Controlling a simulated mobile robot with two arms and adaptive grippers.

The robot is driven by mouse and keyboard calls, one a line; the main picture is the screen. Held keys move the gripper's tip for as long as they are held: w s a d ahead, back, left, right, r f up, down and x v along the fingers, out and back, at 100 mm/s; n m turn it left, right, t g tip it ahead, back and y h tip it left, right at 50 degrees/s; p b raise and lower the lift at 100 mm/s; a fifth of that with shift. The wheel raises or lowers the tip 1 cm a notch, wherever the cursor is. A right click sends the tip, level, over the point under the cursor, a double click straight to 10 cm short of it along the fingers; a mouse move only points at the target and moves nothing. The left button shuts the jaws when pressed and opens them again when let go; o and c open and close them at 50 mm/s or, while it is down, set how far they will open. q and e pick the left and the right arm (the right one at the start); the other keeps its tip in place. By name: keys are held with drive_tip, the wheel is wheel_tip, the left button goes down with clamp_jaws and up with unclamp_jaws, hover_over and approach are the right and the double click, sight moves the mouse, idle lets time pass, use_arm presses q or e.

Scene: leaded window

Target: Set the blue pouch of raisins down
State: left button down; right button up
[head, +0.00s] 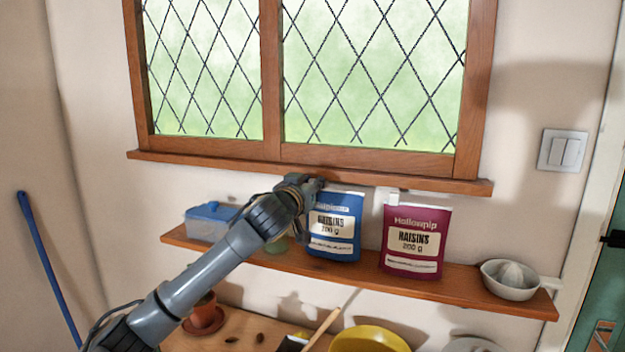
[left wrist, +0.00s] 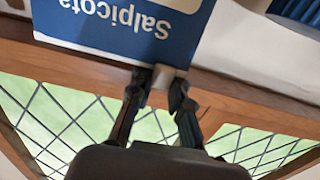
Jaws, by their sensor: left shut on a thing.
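The blue pouch of raisins (head: 335,226) stands upright over the wooden shelf (head: 470,283) below the window, left of a dark red raisin pouch (head: 413,238). Its lower edge is at the shelf's top; I cannot tell whether it touches. My left gripper (head: 316,186) is shut on the pouch's top edge. In the left wrist view, the fingers (left wrist: 161,84) close around a small pale tab at the edge of the blue pouch (left wrist: 120,22), whose lettering appears upside down. My right gripper is not in view.
A blue-lidded box (head: 208,222) stands at the shelf's left end, and a white citrus juicer (head: 511,280) at its right end. A greenish thing (head: 277,245) is partly behind my arm. The window sill (head: 420,183) juts out above. Below are a yellow bowl (head: 370,340) and a terracotta pot (head: 203,312).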

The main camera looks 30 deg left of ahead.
use_arm(q)
drive_tip(key=shift+f, duration=0.2)
drive_tip(key=shift+s, duration=0.1)
drive_tip(key=shift+f, duration=0.2)
drive_tip(key=c, duration=1.3)
unclamp_jaws()
drive_tip(key=shift+f, duration=0.1)
drive_tip(key=shift+o, duration=0.2)
